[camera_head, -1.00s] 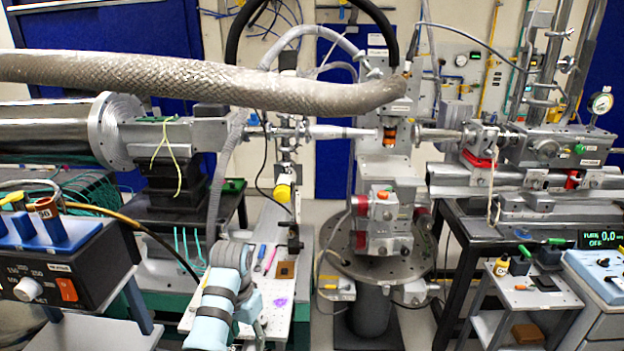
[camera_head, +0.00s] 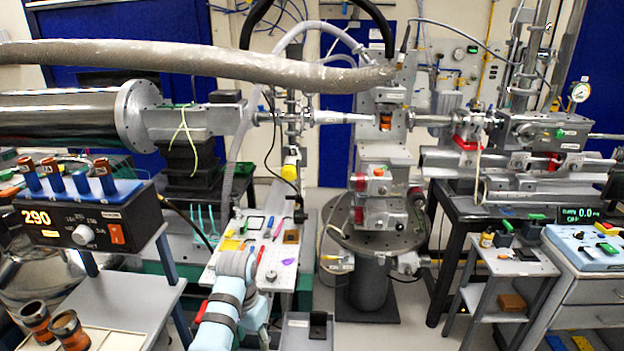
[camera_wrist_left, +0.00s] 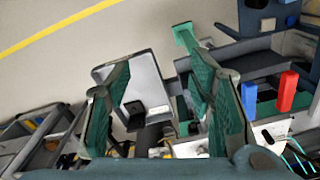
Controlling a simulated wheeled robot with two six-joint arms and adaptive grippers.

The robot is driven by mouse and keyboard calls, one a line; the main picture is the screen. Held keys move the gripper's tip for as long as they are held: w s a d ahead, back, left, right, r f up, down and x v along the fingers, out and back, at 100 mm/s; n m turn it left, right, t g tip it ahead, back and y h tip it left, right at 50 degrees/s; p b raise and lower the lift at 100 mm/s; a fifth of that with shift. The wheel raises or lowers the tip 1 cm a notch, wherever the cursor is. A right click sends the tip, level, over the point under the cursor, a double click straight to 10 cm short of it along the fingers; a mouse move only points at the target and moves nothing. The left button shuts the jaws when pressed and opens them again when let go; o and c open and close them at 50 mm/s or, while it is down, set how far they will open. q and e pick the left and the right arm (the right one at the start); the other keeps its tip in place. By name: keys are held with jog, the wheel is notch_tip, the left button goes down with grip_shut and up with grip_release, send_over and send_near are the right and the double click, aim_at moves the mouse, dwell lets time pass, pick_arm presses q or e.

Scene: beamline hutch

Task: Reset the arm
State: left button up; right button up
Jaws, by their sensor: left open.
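A light blue and grey arm (camera_head: 222,308), which looks like my left one, rises from the bottom of the head view in front of the white breadboard bench. Its gripper cannot be made out there. In the left wrist view my left gripper (camera_wrist_left: 155,62) has its two green-padded fingers spread wide apart, with nothing held between them. Beyond the fingers are a pale grey tray (camera_wrist_left: 142,78) with a black block (camera_wrist_left: 134,107) and the floor. My right arm and gripper are in neither view.
A black controller (camera_head: 85,228) reading 290 stands at left, with copper-coloured cylinders on it. A thick braided hose (camera_head: 200,62) crosses above. A round table (camera_head: 375,238) carries the central instrument. A small grey cart (camera_head: 510,262) stands at right.

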pick_arm(q)
jog(key=s+a+f+n, duration=0.1)
jog(key=s+a+f, duration=0.1)
jog(key=s+f, duration=0.6)
jog(key=s+a+f+n+b, duration=0.15)
jog(key=s+f, duration=0.35)
jog(key=f, duration=0.8)
jog(key=s+a+f, duration=0.3)
jog(key=s+f, duration=0.3)
jog(key=f, duration=0.4)
jog(key=s+a+f, duration=0.2)
jog(key=s+f, duration=0.1)
jog(key=s, duration=0.5)
jog(key=s+a+f+n, duration=0.1)
jog(key=s+a+f, duration=0.1)
jog(key=s, duration=0.7)
jog(key=s+a+f+t, duration=0.1)
jog(key=s+a+f, duration=0.1)
jog(key=s, duration=0.7)
jog(key=shift+s+a+f+y, duration=0.15)
jog(key=shift+a+f+y, duration=0.25)
jog(key=shift+f, duration=0.5)
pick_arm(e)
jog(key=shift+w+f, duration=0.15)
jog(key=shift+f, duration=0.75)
